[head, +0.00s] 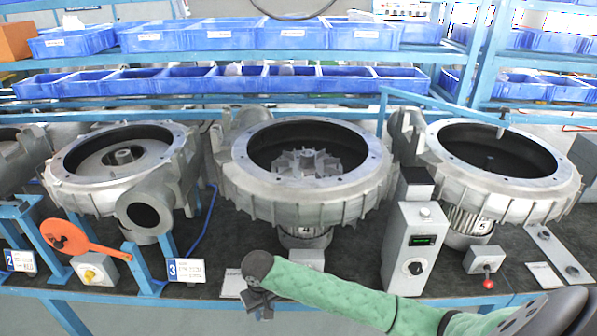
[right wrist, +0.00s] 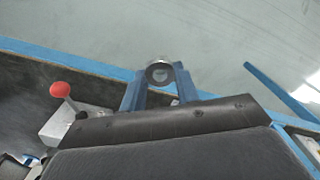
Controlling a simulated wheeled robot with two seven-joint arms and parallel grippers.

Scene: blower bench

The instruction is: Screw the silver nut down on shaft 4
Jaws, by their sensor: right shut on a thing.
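My right gripper (head: 262,302) is in front of the bench's front edge, low in the middle of the head view. In the right wrist view its two fingers are closed on the silver nut (right wrist: 160,73), a small ring with a dark hole. The nut cannot be made out in the head view. The middle blower housing (head: 232,172) holds a finned impeller (head: 308,163) with a hub at its centre; the gripper is well apart from it. No number is readable on this housing, so I cannot tell for sure which is shaft 4. My left gripper is out of view.
Blower housings stand at left (head: 70,188) and right (head: 445,172). A grey control box (head: 415,245) and a red-knobbed lever (head: 488,284) stand at the bench front. An orange paddle (head: 75,241) is at left. Blue bins (head: 220,38) fill the shelves behind.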

